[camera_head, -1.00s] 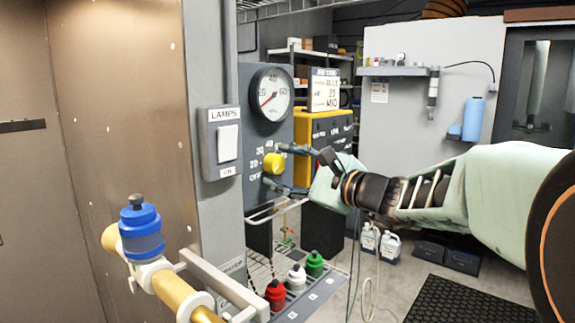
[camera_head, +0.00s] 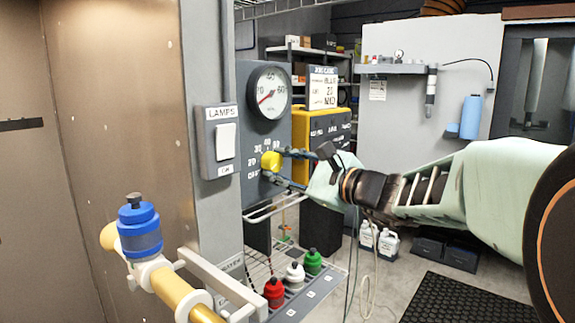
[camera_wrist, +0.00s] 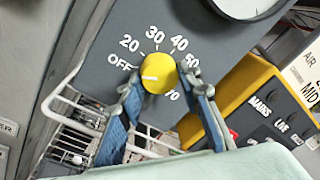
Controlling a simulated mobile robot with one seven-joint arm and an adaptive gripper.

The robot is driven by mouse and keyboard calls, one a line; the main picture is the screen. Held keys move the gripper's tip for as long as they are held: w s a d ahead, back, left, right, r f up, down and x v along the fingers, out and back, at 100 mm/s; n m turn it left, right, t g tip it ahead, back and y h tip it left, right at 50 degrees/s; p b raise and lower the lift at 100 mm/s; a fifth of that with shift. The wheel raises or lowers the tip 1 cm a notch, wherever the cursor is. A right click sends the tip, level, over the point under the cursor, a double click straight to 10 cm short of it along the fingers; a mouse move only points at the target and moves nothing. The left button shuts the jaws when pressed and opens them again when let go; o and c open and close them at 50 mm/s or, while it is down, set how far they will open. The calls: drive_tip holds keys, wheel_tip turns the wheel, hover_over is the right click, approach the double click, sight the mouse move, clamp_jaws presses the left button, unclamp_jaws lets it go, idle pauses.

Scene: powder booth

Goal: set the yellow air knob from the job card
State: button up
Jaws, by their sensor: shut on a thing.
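The yellow air knob (camera_head: 270,162) sits on a grey panel below a round gauge. It also shows in the wrist view (camera_wrist: 158,73), ringed by white marks OFF, 20, 30, 40, 50 and 70. A pale mark shows on its face, but I cannot tell exactly which setting it points to. My gripper (camera_head: 281,169) is shut on the knob, with one finger on either side of it in the wrist view (camera_wrist: 162,88). The job card (camera_head: 323,88) stands behind to the right and reads BLUE, 20 and what looks like MID.
The gauge (camera_head: 269,93) has its red needle toward the lower left. A LAMPS switch (camera_head: 225,148) is on the post at left. A yellow control box (camera_head: 321,125) stands beside the panel. Red, white and green capped bottles (camera_head: 293,275) stand below; a blue-capped cup (camera_head: 139,228) is nearer.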

drive_tip(key=m+p, duration=0.1)
drive_tip(key=m, duration=0.3)
drive_tip(key=shift+r+g+p, duration=0.15)
drive_tip(key=shift+g+p, duration=0.25)
drive_tip(key=shift+m+p, duration=0.65)
drive_tip(key=shift+m, duration=0.65)
drive_tip(key=o, duration=1.2)
drive_tip(key=shift+a, duration=0.1)
drive_tip(key=shift+c, duration=0.2)
drive_tip(key=v, duration=0.7)
drive_tip(key=shift+s+d, duration=0.2)
drive_tip(key=shift+s, duration=0.05)
